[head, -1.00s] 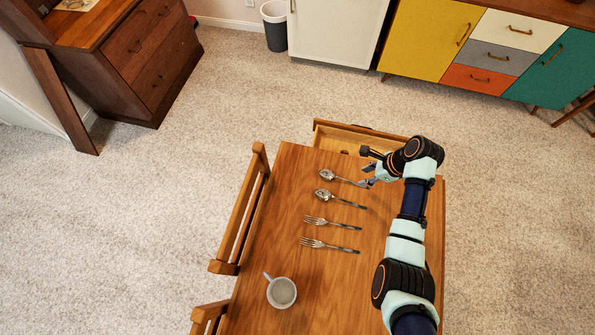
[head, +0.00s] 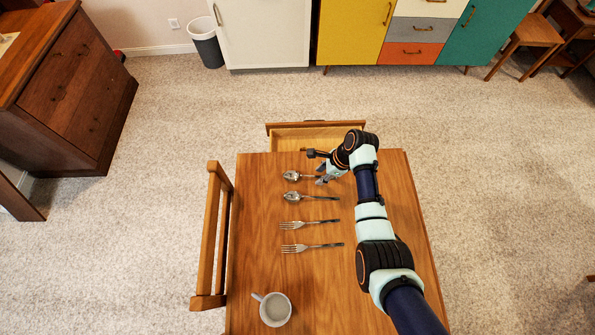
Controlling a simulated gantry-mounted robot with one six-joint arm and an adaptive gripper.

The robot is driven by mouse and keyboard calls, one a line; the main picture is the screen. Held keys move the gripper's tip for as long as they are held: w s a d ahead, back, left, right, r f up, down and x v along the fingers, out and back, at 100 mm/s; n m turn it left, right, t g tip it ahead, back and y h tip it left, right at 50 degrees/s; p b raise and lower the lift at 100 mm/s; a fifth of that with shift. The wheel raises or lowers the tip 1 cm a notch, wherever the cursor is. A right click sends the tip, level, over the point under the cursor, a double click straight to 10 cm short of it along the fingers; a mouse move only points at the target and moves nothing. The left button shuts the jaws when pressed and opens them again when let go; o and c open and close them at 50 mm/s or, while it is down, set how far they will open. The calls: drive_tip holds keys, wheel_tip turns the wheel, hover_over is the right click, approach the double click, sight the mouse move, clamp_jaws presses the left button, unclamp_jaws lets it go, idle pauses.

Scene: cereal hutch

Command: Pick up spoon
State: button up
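Two silver spoons lie on the wooden table, bowls to the left and handles to the right. The far spoon (head: 291,176) is near the table's back edge, and its handle end is partly hidden by my gripper. The near spoon (head: 293,195) lies just in front of it, fully visible. My gripper (head: 320,174) is at the handle end of the far spoon. Its fingertips look spread apart, one on the far side and one on the near side of the handle. I cannot tell whether they touch it.
Two forks (head: 294,225) (head: 296,249) lie in front of the spoons. A white mug (head: 275,310) stands nearer the front. An open drawer (head: 318,138) sticks out at the table's back edge. A wooden chair (head: 210,240) is at the left side. The table's right part is bare beyond my arm.

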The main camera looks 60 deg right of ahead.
clamp_jaws()
drive_tip(key=shift+r, duration=0.1)
wheel_tip(320, 180, up, 20)
drive_tip(key=p, duration=0.6)
